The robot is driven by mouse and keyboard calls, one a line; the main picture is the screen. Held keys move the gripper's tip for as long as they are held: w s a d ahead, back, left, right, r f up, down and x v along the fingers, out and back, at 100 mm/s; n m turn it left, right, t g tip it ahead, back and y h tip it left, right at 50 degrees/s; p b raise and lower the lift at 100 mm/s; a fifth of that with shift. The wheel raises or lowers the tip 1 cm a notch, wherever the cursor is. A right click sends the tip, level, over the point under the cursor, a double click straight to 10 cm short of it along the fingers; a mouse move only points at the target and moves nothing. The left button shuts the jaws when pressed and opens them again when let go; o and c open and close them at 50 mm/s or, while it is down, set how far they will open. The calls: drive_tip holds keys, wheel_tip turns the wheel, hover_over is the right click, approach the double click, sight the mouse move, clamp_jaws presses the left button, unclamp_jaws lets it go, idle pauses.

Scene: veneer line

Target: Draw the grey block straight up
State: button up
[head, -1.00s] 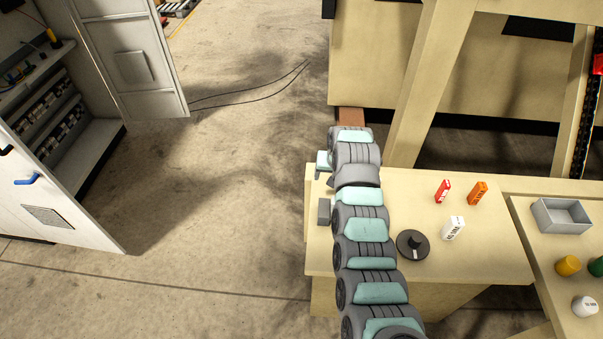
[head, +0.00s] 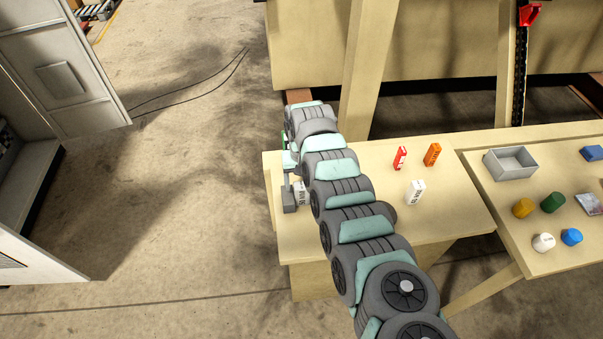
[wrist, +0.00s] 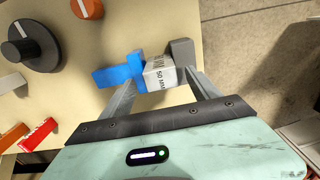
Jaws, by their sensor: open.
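The grey block (wrist: 182,50) sits near the table edge, at the upper middle of the wrist view, beyond a white block (wrist: 160,73) marked 50 MM. The grey block also shows in the head view (head: 289,201), left of my arm. My gripper (wrist: 158,80) is open. Its fingers point toward the white block, one on each side in the picture, and the grey block shows past the right fingertip. A blue piece (wrist: 118,74) lies against the left of the white block. I cannot tell whether the fingers touch anything.
A black dial (wrist: 32,42) lies left in the wrist view. Red (head: 400,158), orange (head: 432,154) and another white block (head: 416,193) stand right of my arm. A grey tray (head: 510,162) and several coloured pieces are on the right table. Open floor lies left.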

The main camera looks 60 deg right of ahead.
wheel_tip(320, 180, down, 2)
drive_tip(key=shift+a+f+b, duration=0.1)
drive_tip(key=shift+b, duration=0.2)
drive_tip(key=shift+f, duration=0.25)
clamp_jaws()
idle(0.5)
wheel_tip(320, 180, up, 12)
drive_tip(key=p, duration=1.1)
drive_tip(key=shift+p, duration=0.4)
idle(1.6)
